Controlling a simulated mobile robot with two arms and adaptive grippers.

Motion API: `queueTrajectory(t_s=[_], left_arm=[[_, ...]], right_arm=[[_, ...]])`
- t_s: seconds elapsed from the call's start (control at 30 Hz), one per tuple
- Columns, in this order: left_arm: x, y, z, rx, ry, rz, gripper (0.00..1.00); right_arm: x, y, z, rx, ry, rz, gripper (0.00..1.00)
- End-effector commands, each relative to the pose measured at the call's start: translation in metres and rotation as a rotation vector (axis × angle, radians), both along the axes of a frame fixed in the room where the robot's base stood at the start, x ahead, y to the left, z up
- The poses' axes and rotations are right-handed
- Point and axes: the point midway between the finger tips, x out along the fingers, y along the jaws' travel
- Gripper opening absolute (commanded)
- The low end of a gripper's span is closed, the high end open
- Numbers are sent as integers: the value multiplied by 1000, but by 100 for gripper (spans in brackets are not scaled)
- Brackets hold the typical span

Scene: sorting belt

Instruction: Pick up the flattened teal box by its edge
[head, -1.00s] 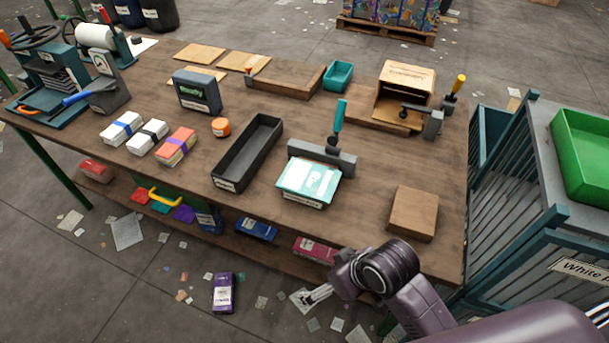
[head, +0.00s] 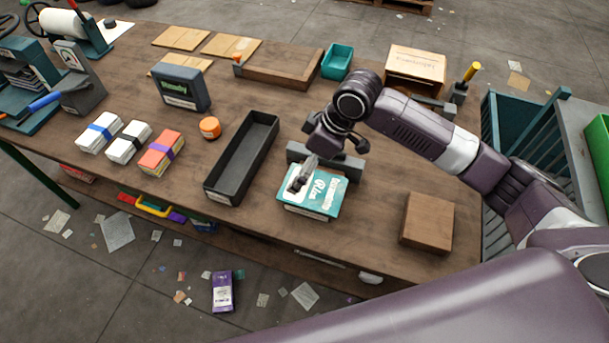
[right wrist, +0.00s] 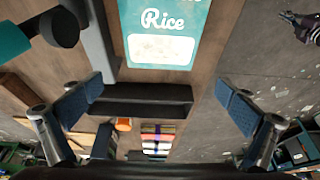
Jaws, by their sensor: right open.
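The flattened teal box (head: 324,193) lies on the wooden table, printed with white lettering, in front of a dark grey bar (head: 352,166). In the right wrist view the box (right wrist: 165,15) shows at the top with the word "Rice" and a white panel. My right gripper (head: 298,183) is over the left part of the box and hides some of it. In the right wrist view my right gripper (right wrist: 160,90) is open, its two blue-padded fingers wide apart with nothing between them. A dark purple part, seemingly my left gripper (right wrist: 300,22), shows at the upper right edge; its fingers are unclear.
A long black tray (head: 217,194) stands left of the teal box. A brown block (head: 427,222) sits to the right. Banded stacks (head: 161,152) and an orange roll (head: 209,127) lie farther left. Bare table lies between box and block.

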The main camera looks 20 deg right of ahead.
Motion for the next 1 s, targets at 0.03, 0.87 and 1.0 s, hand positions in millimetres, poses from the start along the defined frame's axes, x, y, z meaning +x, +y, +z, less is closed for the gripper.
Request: queueTrajectory(t_s=[0.03, 0.87, 1.0], left_arm=[[-2, -1, 0, 0, 2, -1, 0], [-9, 1, 22, 1, 11, -1, 0], [-7, 2, 22, 2, 10, 0, 0]], right_arm=[[3, -3, 2, -2, 1, -1, 100], [16, 21, -69, -3, 0, -2, 100], [15, 21, -69, -3, 0, -2, 100]])
